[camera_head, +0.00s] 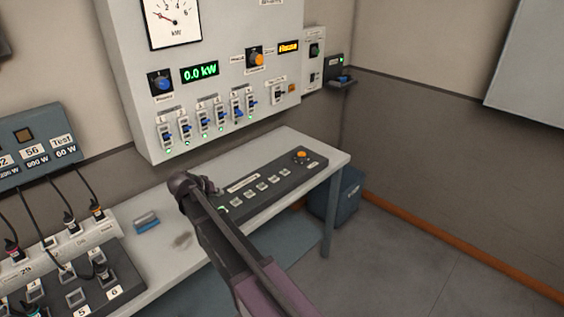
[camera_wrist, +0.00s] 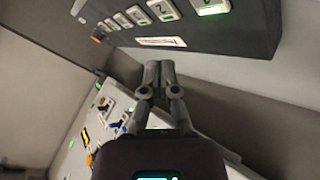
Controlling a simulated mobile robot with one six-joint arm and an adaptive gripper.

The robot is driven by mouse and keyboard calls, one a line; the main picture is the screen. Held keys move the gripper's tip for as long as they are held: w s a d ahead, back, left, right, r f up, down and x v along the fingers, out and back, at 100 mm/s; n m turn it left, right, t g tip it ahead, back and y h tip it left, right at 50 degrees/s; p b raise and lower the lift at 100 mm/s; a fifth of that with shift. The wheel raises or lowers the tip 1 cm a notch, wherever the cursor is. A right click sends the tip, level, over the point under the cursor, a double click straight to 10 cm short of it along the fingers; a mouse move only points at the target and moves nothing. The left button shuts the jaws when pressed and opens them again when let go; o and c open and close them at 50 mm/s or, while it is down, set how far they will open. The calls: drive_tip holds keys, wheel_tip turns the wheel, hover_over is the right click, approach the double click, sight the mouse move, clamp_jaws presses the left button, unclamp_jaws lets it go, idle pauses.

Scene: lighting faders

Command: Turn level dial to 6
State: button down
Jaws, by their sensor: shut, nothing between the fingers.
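A dark console (camera_head: 240,193) lies on the white table, with a row of several light buttons and an orange knob (camera_head: 300,154) at its right end. The labels are too small to read, so I cannot tell whether this knob is the level dial. The orange knob (camera_wrist: 97,40) also shows at the left of the console (camera_wrist: 225,35) in the wrist view. My gripper (camera_wrist: 160,66) is shut and empty, its fingers pointing toward the console edge. In the head view, my wrist hides the console's left end, and the fingertips are hard to make out.
A wall panel (camera_head: 212,125) stands behind the table (camera_head: 343,158). It carries a 0.0 kW display (camera_head: 200,72), a blue knob (camera_head: 160,82), another orange knob (camera_head: 255,58) and several blue switches. A blue block (camera_head: 146,221) lies at left near plugged cables. The floor at right is clear.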

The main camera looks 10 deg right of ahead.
drive_tip(key=s+d+f+g+y, duration=0.2)
drive_tip(key=s+d+g+y, duration=0.1)
drive_tip(key=s+d, duration=0.8)
drive_tip(key=s+d+f+g+y, duration=0.3)
drive_tip(key=s+d, duration=0.8)
drive_tip(key=s, duration=0.3)
drive_tip(key=shift+s+d+f+g+y, duration=0.25)
drive_tip(key=shift+s+f+g+y, duration=0.05)
